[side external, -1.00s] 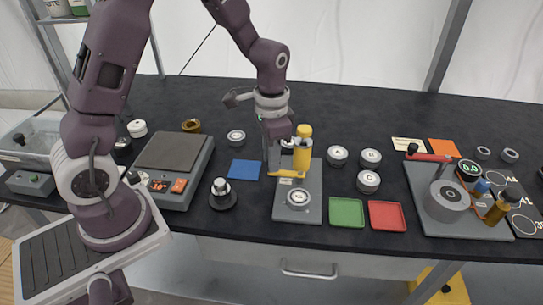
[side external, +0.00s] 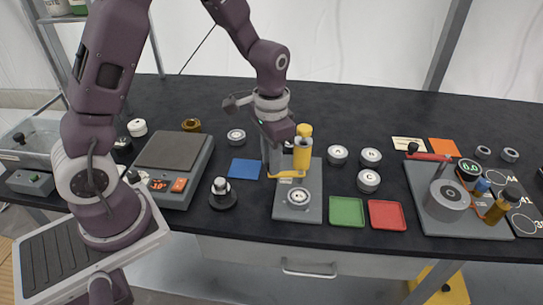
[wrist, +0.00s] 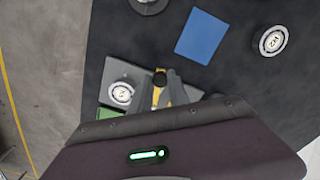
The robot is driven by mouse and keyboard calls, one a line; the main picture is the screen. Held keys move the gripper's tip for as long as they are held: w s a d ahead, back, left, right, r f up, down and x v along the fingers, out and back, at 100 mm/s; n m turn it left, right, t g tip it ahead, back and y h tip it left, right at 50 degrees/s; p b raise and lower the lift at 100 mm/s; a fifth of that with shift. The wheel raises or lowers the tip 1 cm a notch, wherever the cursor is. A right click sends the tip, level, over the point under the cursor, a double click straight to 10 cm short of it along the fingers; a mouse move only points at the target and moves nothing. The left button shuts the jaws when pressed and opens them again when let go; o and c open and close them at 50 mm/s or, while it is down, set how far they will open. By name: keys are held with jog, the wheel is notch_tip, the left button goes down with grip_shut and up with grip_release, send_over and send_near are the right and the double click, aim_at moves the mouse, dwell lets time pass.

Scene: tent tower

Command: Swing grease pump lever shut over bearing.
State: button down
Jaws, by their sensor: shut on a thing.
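The grease pump (side external: 302,150) is a yellow upright cylinder on a grey base plate (side external: 313,212). Its yellow lever (side external: 291,174) shows low beside the cylinder in the side view. A round silver bearing (side external: 298,198) sits on the plate in front of the lever; its top is uncovered. It also shows in the wrist view (wrist: 121,94). My gripper (side external: 273,172) is beside the pump, tilted, with its fingers down at the lever. In the wrist view my gripper (wrist: 162,95) is shut on the yellow lever, close to a black knob (wrist: 160,79). The fingers partly hide the lever.
A blue square (side external: 245,169) lies left of the plate, a green tray (side external: 346,212) and red tray (side external: 387,216) to its right. Several lettered bearings (side external: 369,181) stand to the right. A scale (side external: 173,150) and a black-based piece (side external: 222,195) stand left.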

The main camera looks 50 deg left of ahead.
aim_at(280, 197)
jog(key=d+n, duration=0.1)
jog(key=s+d+n, duration=0.1)
jog(key=n, duration=0.1)
jog(key=shift+n, duration=0.3)
jog(key=d+n, duration=0.1)
jog(key=n, duration=0.1)
jog(key=d+n, duration=0.1)
jog(key=n, duration=0.1)
jog(key=shift+s+d+n, duration=0.1)
jog(key=shift+d+n, duration=0.2)
jog(key=shift+d, duration=0.1)
jog(key=d+n, duration=0.1)
jog(key=n, duration=0.1)
jog(key=d+n, duration=0.1)
jog(key=n, duration=0.1)
jog(key=shift+w+d, duration=0.25)
jog(key=shift+w, duration=0.15)
jog(key=shift+w+d+n, duration=0.35)
jog(key=shift+d+n, duration=0.1)
jog(key=shift+n, duration=0.55)
jog(key=shift+w+d+n, duration=0.3)
jog(key=shift+d+n, duration=0.1)
jog(key=shift+n, duration=0.6)
jog(key=c, duration=1.3)
grip_release()
jog(key=shift+o, duration=0.2)
jog(key=shift+r, duration=0.1)
